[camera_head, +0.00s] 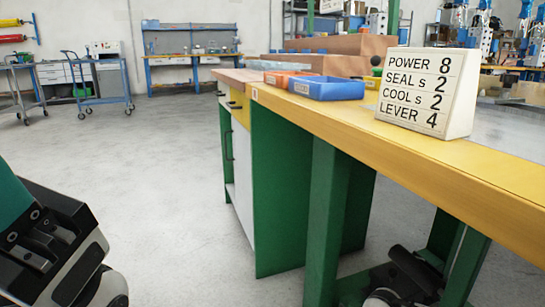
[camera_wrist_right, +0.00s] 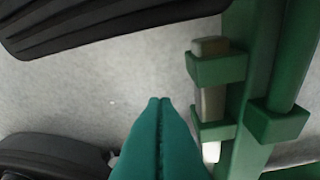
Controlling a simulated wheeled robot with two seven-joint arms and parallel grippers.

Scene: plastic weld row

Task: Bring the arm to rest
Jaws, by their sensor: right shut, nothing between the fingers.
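My right gripper (camera_wrist_right: 160,102) shows in the right wrist view as two teal fingers at the bottom middle. Their tips touch and nothing is between them. They point toward the grey floor, left of a green metal post. In the head view, black and white parts of my right arm (camera_head: 405,275) show low under the workbench, beside its green leg. At the lower left of the head view is the end of my left arm, with a teal part of my left gripper (camera_head: 14,215) cut off by the picture edge; its fingertips are out of frame.
The workbench (camera_head: 300,105) has a yellow edge and green legs. On it are a blue bin (camera_head: 327,88), an orange bin (camera_head: 285,79) and a lettered sign block (camera_head: 428,92). A green post (camera_wrist_right: 255,90) stands close right of the right fingers. Floor (camera_head: 160,180) left of the bench is clear.

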